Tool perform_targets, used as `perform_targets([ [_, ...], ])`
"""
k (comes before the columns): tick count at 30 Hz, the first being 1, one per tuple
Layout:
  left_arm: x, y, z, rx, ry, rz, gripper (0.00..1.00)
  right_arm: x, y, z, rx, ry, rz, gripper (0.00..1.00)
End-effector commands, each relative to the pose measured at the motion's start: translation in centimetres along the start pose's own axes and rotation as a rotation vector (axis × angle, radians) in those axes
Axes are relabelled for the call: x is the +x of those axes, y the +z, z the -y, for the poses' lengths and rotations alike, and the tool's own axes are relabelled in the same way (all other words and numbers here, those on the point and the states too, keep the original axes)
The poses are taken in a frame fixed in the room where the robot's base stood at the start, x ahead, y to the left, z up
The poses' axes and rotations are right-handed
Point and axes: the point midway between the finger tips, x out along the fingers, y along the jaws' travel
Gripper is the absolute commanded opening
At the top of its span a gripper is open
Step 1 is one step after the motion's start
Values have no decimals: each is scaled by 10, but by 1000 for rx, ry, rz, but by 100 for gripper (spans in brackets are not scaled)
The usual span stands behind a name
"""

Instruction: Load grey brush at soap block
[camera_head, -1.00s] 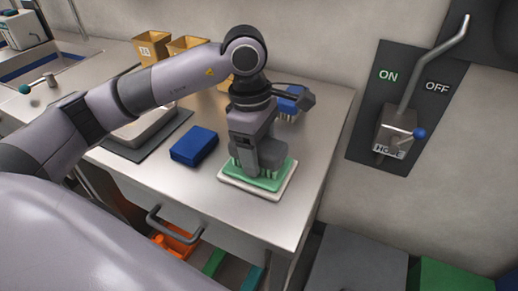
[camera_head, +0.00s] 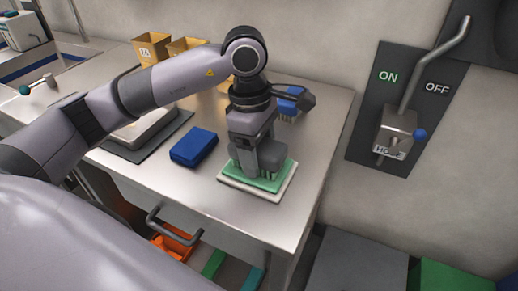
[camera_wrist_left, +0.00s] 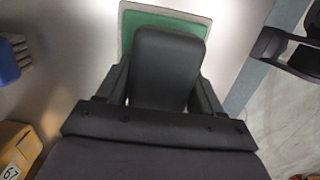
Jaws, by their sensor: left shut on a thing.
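My left gripper (camera_head: 254,163) points down and is shut on the grey brush (camera_head: 272,154). The brush's dark grey back also shows between the fingers in the left wrist view (camera_wrist_left: 166,62). The brush is down at the green soap block (camera_head: 272,184), its bristles at the block's top; exact contact is hard to tell. The soap block lies in a white dish (camera_head: 233,184) near the counter's right front corner. The block (camera_wrist_left: 140,20) and the dish rim (camera_wrist_left: 204,17) show behind the brush in the wrist view. My right gripper is not in view.
A blue block (camera_head: 193,147) lies left of the dish. A blue brush (camera_head: 290,102) stands behind my gripper. Yellow bins (camera_head: 152,48) line the wall. A wall lever (camera_head: 398,125) marked ON and OFF is at right. The counter's front (camera_head: 232,220) is clear.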

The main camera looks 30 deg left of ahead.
Motion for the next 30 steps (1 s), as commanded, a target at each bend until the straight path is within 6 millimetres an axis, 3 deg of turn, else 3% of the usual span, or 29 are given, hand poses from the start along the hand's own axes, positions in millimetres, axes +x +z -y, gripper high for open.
perform_targets([
  [22, -64, 8, -1, 0, 6, 3, 42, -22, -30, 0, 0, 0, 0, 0],
  [30, -68, 8, -1, 0, 5, 2, 42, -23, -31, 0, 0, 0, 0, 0],
])
